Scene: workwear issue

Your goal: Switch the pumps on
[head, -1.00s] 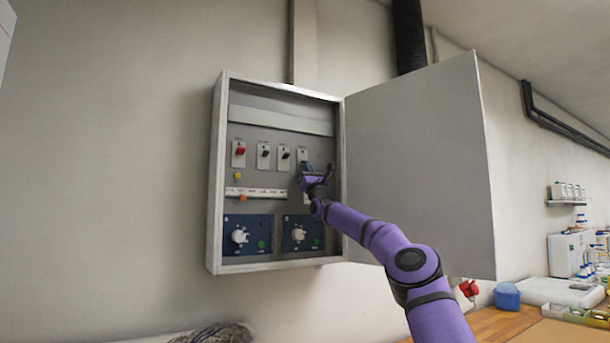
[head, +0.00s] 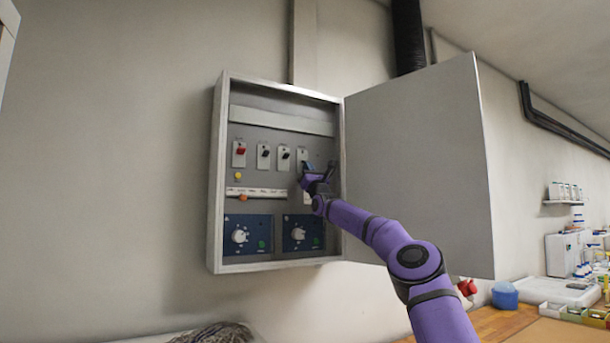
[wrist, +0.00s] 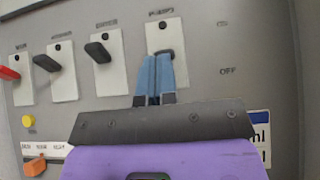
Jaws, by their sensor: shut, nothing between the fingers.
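The pumps switch is the rightmost plate (wrist: 159,37) in the row in the wrist view, labelled above, with ON and OFF marked to its right. Its dark lever (wrist: 170,52) is mostly hidden behind my fingertips, so I cannot tell its position. My gripper (wrist: 157,58) is shut, its two blue fingers together, with the tips in front of or against the lever; contact is unclear. In the head view my gripper (head: 318,171) is inside the open cabinet, over the lower part of the pumps plate (head: 302,154).
Left of it are two black-lever switches (wrist: 98,52) (wrist: 47,63) and a red one (head: 240,150). Below are a yellow button (head: 238,176), an orange one (head: 243,198) and two dials (head: 239,236) (head: 298,233). The open cabinet door (head: 420,160) stands right, beside my arm.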

